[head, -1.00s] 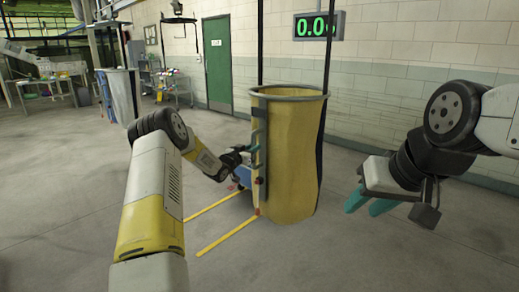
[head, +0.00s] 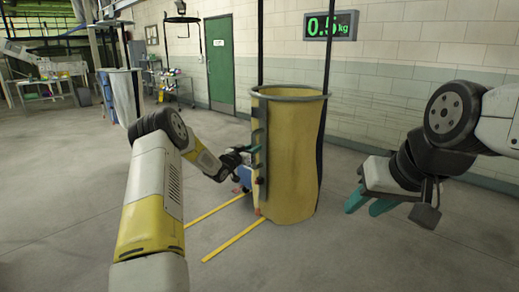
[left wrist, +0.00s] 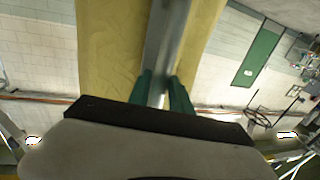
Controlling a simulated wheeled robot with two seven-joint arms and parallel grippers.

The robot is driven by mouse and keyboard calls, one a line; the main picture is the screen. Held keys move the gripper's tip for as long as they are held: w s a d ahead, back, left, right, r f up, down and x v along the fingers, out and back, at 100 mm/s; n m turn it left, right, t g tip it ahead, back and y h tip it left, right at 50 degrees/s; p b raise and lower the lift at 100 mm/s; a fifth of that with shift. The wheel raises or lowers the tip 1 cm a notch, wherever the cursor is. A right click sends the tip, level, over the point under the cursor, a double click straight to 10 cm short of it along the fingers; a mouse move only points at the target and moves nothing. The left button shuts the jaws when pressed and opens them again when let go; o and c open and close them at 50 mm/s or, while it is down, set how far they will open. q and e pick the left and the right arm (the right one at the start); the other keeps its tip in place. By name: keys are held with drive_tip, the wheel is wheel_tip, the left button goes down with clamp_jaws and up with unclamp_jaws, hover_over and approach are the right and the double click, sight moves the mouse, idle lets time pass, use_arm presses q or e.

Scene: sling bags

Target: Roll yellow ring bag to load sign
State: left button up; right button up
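The yellow bag (head: 290,160) is tall and upright, with a grey ring (head: 290,93) around its open top and dark straps rising from it. My left gripper (head: 251,150) is at the bag's left side, at a vertical metal bar. In the left wrist view the two teal fingers (left wrist: 163,90) sit on either side of this grey bar (left wrist: 165,45) and appear closed on it. The lit green sign (head: 331,25) on the back wall reads 0.5 kg, beyond the bag. My right gripper (head: 369,202) is open and empty, right of the bag and apart from it.
Yellow floor lines (head: 234,240) run beside the bag's base. A green door (head: 219,65) is in the back wall. A pale hanging bag (head: 124,95) and cluttered tables (head: 50,88) stand at the left. The floor at front and right is clear.

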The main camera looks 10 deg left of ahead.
use_arm(q)
drive_tip(key=shift+o, duration=1)
drive_tip(key=v, duration=0.8)
drive_tip(key=shift+w+d, duration=0.1)
drive_tip(key=shift+r, duration=0.1)
